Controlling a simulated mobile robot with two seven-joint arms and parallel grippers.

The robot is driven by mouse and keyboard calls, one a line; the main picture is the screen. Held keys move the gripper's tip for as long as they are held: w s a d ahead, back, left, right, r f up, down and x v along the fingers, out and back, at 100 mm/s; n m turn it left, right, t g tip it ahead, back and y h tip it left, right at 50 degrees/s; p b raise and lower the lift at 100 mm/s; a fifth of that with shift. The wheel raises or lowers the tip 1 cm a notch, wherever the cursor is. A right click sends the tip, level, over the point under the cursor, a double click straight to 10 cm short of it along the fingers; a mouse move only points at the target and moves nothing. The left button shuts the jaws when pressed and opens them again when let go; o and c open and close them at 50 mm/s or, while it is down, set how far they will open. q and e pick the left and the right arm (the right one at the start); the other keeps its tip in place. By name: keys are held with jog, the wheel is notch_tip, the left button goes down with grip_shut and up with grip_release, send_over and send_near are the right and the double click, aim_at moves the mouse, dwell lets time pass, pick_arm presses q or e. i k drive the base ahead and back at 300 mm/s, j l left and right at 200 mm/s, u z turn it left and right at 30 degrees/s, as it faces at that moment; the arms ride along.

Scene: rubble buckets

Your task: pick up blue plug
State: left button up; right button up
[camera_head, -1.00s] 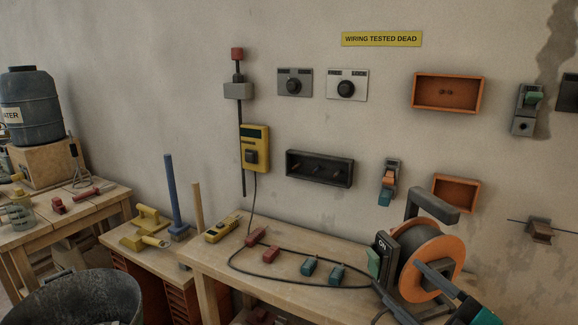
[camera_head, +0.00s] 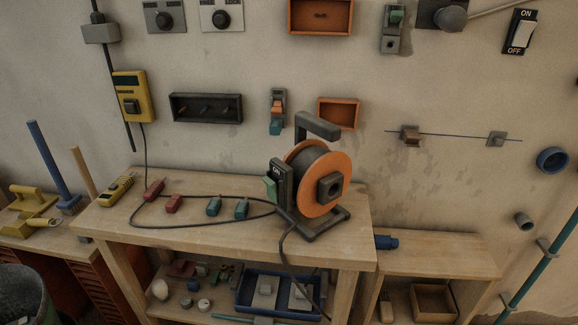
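A dark blue plug-like piece (camera_head: 386,242) lies at the left end of the low wooden bench, just right of the main workbench. It is small in view, and its left part seems hidden by the workbench. Two teal-blue plug-like blocks, one left (camera_head: 213,206) and one right (camera_head: 241,209), stand on the workbench beside the black cable. Two red ones, one left (camera_head: 154,188) and one right (camera_head: 173,204), are further left. Neither of my grippers is in view.
An orange cable reel (camera_head: 320,180) stands on the right of the workbench (camera_head: 190,239), its black cable looping left. A yellow meter (camera_head: 118,188) lies at the left end. A lower shelf holds a blue tray (camera_head: 240,300). The low bench top (camera_head: 440,260) is mostly clear.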

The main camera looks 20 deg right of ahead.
aim_at(382, 242)
jog(key=z, duration=1.4)
jog(key=i+l+u, duration=0.25)
jog(key=u, duration=0.2)
jog(key=i+l+u, duration=0.55)
jog(key=l+u, duration=0.3)
